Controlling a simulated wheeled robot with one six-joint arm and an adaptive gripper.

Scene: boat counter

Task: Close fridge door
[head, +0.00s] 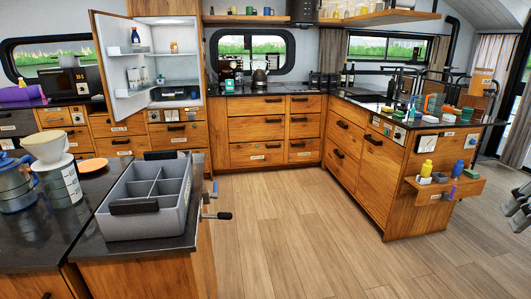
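The fridge (172,92) stands at the back left, in the wooden cabinet wall, with its white inside showing. Its door (127,68) is wide open, swung out to the left. The door has a wooden edge and white inner shelves with several small bottles and containers. A few items stand on the fridge shelves. What seems to be my gripper (514,208), dark grey, shows partly at the right edge of the head view. It is far from the fridge door and touches nothing that I can see. Its opening is not clear.
A grey divided bin (183,197) sits on the near left counter (92,238), beside a coffee dripper (50,150) and a blue kettle (14,180). A wooden peninsula (372,185) stands at the right. The wooden floor (290,240) between them is clear.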

